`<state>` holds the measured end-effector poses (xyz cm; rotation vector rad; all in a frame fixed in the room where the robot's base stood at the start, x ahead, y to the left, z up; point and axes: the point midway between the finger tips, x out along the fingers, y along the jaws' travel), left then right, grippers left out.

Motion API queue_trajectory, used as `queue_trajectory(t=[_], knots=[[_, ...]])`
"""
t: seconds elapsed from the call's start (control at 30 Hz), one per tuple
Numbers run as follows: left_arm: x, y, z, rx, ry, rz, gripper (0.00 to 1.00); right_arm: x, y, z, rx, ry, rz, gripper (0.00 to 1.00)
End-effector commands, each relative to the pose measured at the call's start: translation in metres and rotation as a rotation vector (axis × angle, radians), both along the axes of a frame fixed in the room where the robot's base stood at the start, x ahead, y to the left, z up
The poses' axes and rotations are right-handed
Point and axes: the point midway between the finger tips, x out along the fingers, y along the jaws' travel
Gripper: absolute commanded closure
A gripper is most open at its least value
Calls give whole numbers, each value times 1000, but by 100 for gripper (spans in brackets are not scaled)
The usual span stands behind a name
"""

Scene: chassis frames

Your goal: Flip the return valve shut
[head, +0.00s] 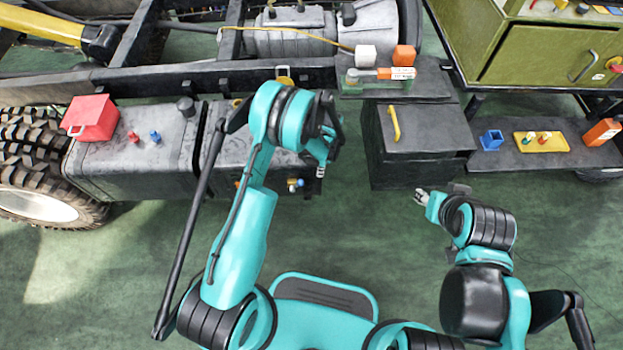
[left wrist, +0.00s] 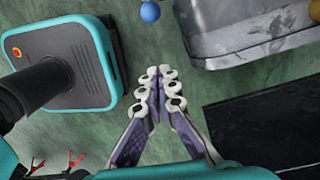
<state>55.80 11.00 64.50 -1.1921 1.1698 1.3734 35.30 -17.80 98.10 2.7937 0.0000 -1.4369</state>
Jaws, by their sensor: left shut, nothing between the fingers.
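My left gripper (head: 321,172) is shut and empty, hanging in front of the grey tank on the chassis side. In the left wrist view its fingertips (left wrist: 160,76) meet over the green floor. Small fittings with blue, white and yellow parts (head: 295,184) sit low on the tank front, just left of this gripper. A blue round knob (left wrist: 150,11) shows beyond the fingertips, apart from them. I cannot tell which fitting is the return valve or how its handle stands. My right gripper (head: 419,197) is over the floor, away from the chassis; its fingers are too small to judge.
The tank (left wrist: 250,28) is close to the left fingers. A black box with a yellow handle (head: 394,122) stands right of the left gripper. A red box (head: 92,116) sits on the left tank.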

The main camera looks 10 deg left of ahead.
Motion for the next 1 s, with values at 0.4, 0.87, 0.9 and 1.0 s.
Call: queue_trajectory(t=[0.4, 0.87, 0.9, 1.0], knots=[[-4, 3, -55, 0, 0, 1, 100, 0, 0, -23, 0, 0, 0, 60], [-11, 39, -86, 0, 0, 3, 100, 0, 0, -53, 0, 0, 0, 60], [-11, 41, -84, 0, 0, 2, 100, 0, 0, -53, 0, 0, 0, 60], [-11, 43, -83, 0, 0, 1, 100, 0, 0, -53, 0, 0, 0, 60]])
